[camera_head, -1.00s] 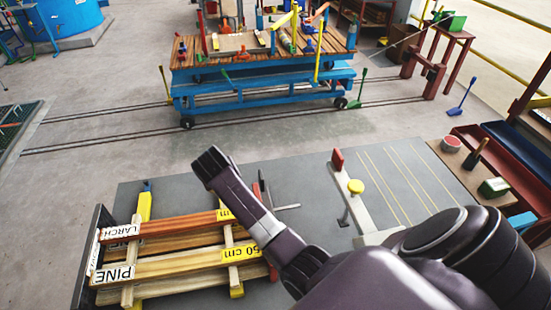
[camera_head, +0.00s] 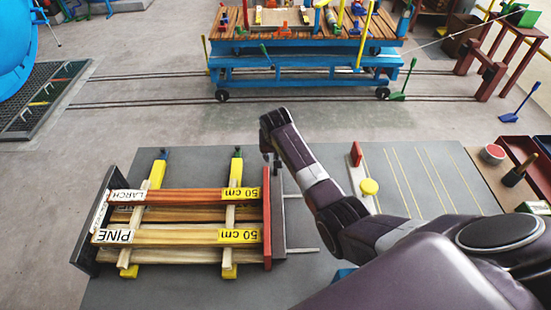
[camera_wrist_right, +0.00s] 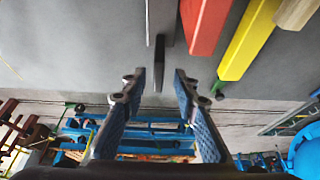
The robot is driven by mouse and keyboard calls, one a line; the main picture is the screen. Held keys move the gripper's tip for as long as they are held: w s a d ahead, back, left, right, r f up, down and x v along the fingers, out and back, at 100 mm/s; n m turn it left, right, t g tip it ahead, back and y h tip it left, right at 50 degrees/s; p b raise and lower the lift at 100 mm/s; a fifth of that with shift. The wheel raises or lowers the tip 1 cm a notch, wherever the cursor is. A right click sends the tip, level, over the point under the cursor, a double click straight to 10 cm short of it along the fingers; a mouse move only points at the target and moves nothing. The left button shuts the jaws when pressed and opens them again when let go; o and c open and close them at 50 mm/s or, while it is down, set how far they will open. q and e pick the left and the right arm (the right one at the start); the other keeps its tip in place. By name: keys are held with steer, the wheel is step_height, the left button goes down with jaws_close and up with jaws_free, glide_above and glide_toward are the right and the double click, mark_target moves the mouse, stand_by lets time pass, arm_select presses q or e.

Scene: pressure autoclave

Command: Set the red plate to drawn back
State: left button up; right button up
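The red plate (camera_head: 267,232) stands upright at the right end of the board stack, close to or touching the board ends. A dark grey bar (camera_head: 279,215) stands just right of it, with thin rods (camera_head: 302,251) reaching right. In the right wrist view the red plate (camera_wrist_right: 204,20) is at the top, beside the grey bar (camera_wrist_right: 160,22). My right gripper (camera_head: 267,148) is above the far end of the plate. Its fingers (camera_wrist_right: 159,82) are apart, with a dark tab (camera_wrist_right: 158,66) visible between their tips; I see no contact. My left gripper is not in view.
Labelled pine and larch boards (camera_head: 170,235) lie across yellow-ended supports (camera_head: 158,168), against a dark end wall (camera_head: 88,232). A white rail with a red block (camera_head: 356,153) and yellow knob (camera_head: 369,187) stands right. A blue cart (camera_head: 300,65) is beyond. Grey tabletop (camera_head: 210,157) behind the boards is clear.

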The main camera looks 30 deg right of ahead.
steer(key=shift+x, duration=1.65)
steer(key=shift+d, duration=0.1)
jaws_close()
